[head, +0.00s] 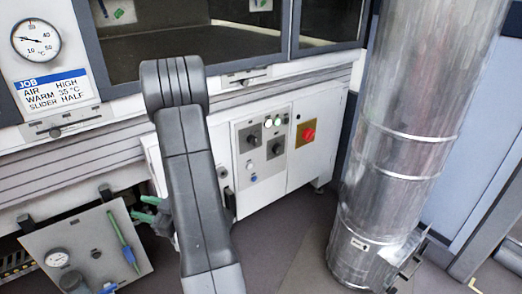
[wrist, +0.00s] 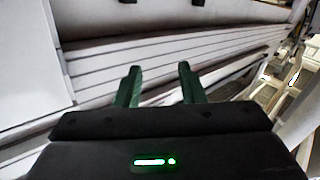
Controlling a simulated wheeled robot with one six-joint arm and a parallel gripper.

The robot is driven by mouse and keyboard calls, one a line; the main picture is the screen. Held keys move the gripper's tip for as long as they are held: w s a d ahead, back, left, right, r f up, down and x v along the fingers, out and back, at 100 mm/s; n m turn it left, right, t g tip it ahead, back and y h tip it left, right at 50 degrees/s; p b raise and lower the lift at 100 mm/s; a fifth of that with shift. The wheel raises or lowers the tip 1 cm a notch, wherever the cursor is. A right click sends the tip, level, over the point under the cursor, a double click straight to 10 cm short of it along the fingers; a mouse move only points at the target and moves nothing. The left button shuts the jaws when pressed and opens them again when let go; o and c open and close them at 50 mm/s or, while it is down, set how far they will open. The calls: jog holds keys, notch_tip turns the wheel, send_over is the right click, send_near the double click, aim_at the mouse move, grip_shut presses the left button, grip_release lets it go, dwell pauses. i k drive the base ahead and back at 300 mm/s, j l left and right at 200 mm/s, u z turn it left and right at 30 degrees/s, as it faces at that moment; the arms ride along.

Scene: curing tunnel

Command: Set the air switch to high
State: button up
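A control panel (head: 240,129) on the white cabinet front carries two dark rotary knobs, one at left (head: 252,140) and one at right (head: 277,149). Their labels and exact settings are too small to read, so I cannot tell which is the air switch. Small lit lamps (head: 268,123) sit above them, and a blue button (head: 253,177) is below. A job card (head: 50,91) reads AIR HIGH, WARM 35 °C, SLIDER HALF. My gripper (head: 148,210) is left of and below the panel, partly hidden by my arm. In the wrist view its green fingers (wrist: 160,86) are apart, with nothing between them.
A red rotary switch (head: 308,134) on a yellow plate is right of the panel. A large metal duct (head: 405,110) stands at the right. A round dial gauge (head: 36,39) is above the card. A tilted grey plate (head: 85,245) with a gauge is at lower left.

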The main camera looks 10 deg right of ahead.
aim_at(252, 139)
jog(key=i+z, duration=0.1)
jog(key=z, duration=0.7)
jog(key=i+z, duration=0.15)
jog(key=z, duration=0.2)
jog(key=j+z, duration=0.1)
jog(key=z, duration=0.3)
jog(key=i+u, duration=0.15)
jog(key=i+l, duration=0.05)
